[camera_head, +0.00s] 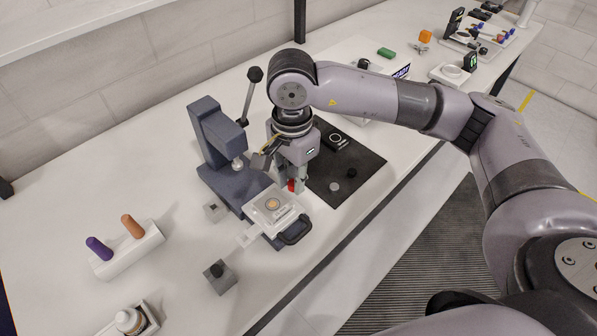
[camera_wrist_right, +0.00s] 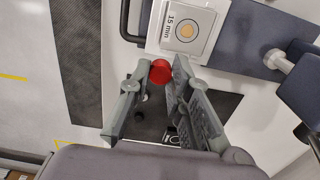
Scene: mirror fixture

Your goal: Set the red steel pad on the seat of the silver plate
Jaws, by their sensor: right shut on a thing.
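The red steel pad (camera_wrist_right: 160,71) is a small red disc between the fingertips of my right gripper (camera_wrist_right: 163,68). In the head view only a bit of the red pad (camera_head: 291,186) shows under the right gripper (camera_head: 294,183), which is shut on it. The silver plate (camera_head: 258,217) lies at the base of the dark blue press, just in front of the gripper. The pad looks apart from the seat. My left gripper is out of view.
The dark blue press (camera_head: 208,132) with its lever (camera_head: 250,95) stands left of the gripper. A white block (camera_head: 130,252) holds purple and orange pegs.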

